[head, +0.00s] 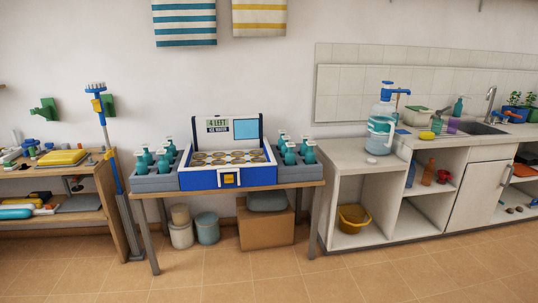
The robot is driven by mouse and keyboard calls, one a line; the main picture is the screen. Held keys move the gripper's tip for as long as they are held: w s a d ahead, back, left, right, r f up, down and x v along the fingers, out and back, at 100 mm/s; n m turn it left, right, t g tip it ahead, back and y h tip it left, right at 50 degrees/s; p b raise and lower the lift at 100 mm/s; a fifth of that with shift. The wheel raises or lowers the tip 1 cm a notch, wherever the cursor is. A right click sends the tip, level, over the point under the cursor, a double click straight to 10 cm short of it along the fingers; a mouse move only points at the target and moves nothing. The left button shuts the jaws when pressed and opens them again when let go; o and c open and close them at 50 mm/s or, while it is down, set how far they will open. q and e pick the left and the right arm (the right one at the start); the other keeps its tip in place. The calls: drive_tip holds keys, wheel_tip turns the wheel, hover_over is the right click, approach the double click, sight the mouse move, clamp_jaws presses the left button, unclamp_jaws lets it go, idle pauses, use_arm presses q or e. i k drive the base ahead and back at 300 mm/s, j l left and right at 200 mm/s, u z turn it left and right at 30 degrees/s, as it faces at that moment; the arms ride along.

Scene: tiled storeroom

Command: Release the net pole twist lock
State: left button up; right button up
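No net is clearly visible on the pole. Neither of my grippers is in view.
The wooden shelf unit (132,236) stands directly left of the pole. A table (156,235) with a blue and white machine (229,179) and teal bottles is to the right. A counter (345,160) with a sink is farther right. The tiled floor (250,280) in front is clear.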

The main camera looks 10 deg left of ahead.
sight(109, 154)
drive_tip(key=i+u, duration=0.25)
drive_tip(key=i, duration=0.3)
drive_tip(key=i+u, duration=0.25)
drive_tip(key=i, duration=0.35)
drive_tip(key=i+l+u, duration=0.25)
drive_tip(key=i, duration=0.3)
drive_tip(key=j, duration=0.1)
